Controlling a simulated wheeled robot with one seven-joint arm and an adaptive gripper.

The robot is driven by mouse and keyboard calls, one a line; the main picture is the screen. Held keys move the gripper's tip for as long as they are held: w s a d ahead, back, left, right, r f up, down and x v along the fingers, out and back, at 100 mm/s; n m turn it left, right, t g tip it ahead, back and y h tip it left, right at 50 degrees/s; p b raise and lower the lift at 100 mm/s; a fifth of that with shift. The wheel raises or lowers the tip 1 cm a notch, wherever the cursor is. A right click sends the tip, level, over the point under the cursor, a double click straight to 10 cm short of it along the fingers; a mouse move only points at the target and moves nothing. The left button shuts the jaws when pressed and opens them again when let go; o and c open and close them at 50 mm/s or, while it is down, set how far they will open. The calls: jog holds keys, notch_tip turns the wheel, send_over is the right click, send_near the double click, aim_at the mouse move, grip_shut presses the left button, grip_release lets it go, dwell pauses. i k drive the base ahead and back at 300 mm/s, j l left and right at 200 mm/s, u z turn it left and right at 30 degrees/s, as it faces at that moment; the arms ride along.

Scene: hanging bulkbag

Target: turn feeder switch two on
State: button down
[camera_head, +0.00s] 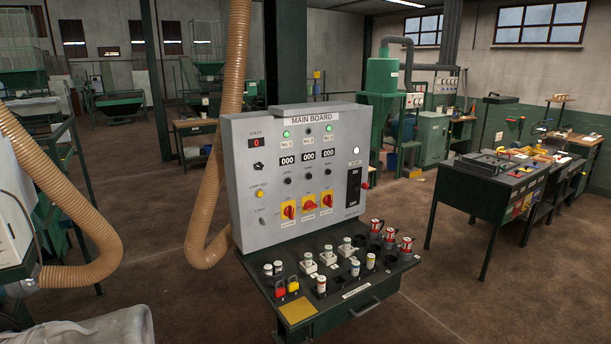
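The main board (240,190) is a grey upright panel on a dark green desk in the middle of the view. Three red rotary switches on yellow plates sit low on its face: a left one (289,210), a middle one (309,204) and a right one (326,199). The middle handle looks turned sideways; the outer two look upright. Their small labels are unreadable. Above, the No. 1 lamp (286,134) and No. 3 lamp (329,127) glow green, while the No. 2 lamp (308,130) is dark. My gripper is not in view.
The desk top holds several small jars and red-topped items, with a handle (365,308) at its front. A ribbed tan hose (233,75) hangs close behind the board's left side; another hose (95,262) curves at left. A workbench (483,183) stands right. Brown floor is open between.

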aim_at(309, 204)
jog(key=i+l, duration=0.1)
jog(key=i, duration=0.5)
jog(key=i+l, duration=0.1)
jog(key=i, duration=0.5)
jog(key=j+u, duration=0.05)
